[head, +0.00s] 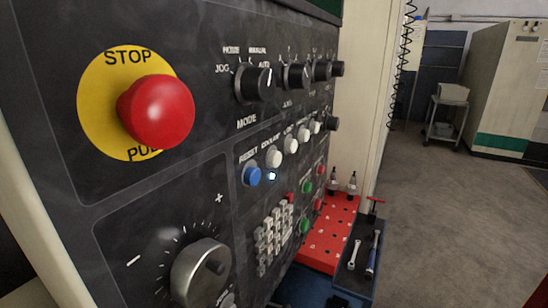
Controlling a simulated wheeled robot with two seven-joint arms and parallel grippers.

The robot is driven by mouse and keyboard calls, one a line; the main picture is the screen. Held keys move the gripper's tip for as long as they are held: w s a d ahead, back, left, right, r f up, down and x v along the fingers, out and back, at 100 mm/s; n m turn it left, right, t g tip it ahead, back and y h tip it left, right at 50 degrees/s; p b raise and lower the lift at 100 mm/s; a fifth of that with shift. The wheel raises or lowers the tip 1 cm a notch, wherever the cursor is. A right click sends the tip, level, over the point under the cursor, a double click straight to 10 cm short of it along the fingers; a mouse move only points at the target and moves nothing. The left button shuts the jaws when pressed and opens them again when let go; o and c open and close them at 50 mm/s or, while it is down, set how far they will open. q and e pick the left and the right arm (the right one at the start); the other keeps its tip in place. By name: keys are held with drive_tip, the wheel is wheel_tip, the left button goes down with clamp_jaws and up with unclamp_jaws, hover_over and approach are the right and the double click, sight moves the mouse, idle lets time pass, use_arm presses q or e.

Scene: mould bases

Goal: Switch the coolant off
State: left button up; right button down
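A dark control panel fills the left and middle of the head view. The white coolant button (273,158) sits in a row of buttons, under a label that seems to read COOLANT. Just below it a small indicator lamp (271,176) glows bluish white. The blue RESET button (251,175) is directly to its left. More white buttons (291,146) continue to its right. Neither of my grippers shows in the view.
A big red stop button (157,111) on a yellow disc juts out at upper left. Black knobs (253,84), a large grey dial (201,272) and a keypad (272,236) surround the row. A red perforated board (327,236) and tools lie beyond. Open floor (440,230) lies right.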

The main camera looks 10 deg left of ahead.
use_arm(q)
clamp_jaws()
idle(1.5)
